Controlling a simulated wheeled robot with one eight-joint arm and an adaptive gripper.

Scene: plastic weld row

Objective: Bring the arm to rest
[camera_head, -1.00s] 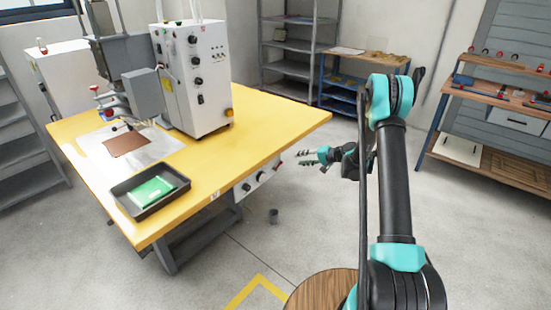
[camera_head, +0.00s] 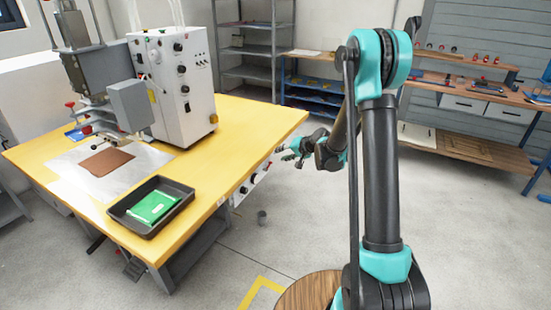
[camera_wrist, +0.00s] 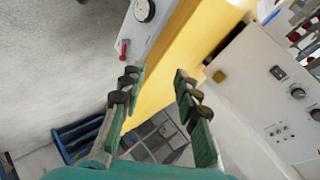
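My gripper (camera_head: 289,154) hangs in the air at the right edge of the yellow table (camera_head: 262,113) in the head view, at the end of my bent arm. In the wrist view my gripper (camera_wrist: 153,85) has its two green fingers with dark pads spread apart. Nothing is between them. Beyond the fingers the wrist view shows the yellow table edge (camera_wrist: 165,62) and the grey control panel (camera_wrist: 146,30) under it. I cannot tell the exact gap between gripper and table.
On the table stand a white weld machine (camera_head: 172,85), a brown sheet (camera_head: 107,161) on a pale plate, and a black tray (camera_head: 178,213) holding a green packet (camera_head: 153,206). A wooden round top (camera_head: 305,293) is below my arm. Shelves and a bench (camera_head: 480,92) line the back.

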